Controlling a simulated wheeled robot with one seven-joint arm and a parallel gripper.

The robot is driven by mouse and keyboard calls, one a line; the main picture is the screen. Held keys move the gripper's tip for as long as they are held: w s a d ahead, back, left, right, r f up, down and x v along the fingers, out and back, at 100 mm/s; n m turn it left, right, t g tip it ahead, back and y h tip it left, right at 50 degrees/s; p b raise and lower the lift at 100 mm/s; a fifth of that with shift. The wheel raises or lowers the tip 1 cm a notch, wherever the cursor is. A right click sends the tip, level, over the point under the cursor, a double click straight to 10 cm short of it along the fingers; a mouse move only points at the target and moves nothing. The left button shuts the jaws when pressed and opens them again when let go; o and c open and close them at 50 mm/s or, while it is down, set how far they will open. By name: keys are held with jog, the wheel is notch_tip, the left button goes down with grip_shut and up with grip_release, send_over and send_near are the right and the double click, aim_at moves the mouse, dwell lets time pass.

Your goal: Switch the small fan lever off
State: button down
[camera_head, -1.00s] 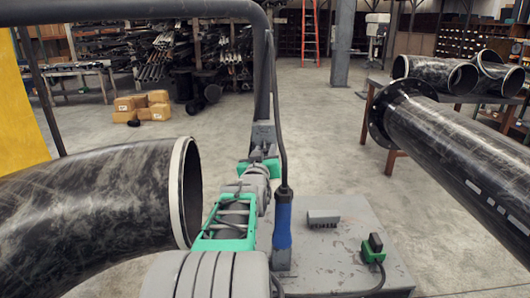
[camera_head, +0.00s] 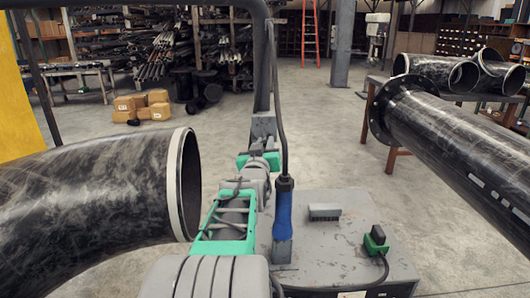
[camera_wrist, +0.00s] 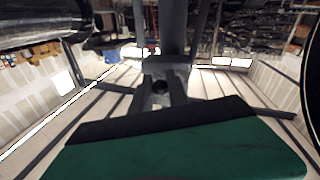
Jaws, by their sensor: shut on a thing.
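My gripper (camera_head: 263,128) is at the end of the grey and green arm, in front of the grey upright post (camera_head: 262,85). In the wrist view my gripper (camera_wrist: 162,86) shows two dark grey fingers, with a small dark part (camera_wrist: 160,88) between them at the foot of the post (camera_wrist: 174,28). It is shut on this part. I cannot tell whether that part is the small fan lever. No lever stands out clearly in either view. A green and black surface (camera_wrist: 180,150) fills the bottom of the wrist view.
A large black elbow pipe (camera_head: 90,200) with a pale rim is close on the left. A grey box (camera_head: 335,245) with a blue handle (camera_head: 283,210) and a green-black plug (camera_head: 376,238) is near right. A flanged black pipe (camera_head: 460,140) lies far right. Open floor (camera_head: 300,120) lies beyond.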

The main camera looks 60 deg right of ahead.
jog(key=shift+f+b, duration=0.4)
jog(key=shift+r, duration=0.35)
jog(key=c, duration=1.3)
grip_release()
jog(key=v, duration=0.7)
jog(key=shift+a+f+b, duration=0.2)
jog(key=shift+a+b, duration=0.15)
jog(key=shift+b, duration=0.05)
jog(key=shift+s+r, duration=0.1)
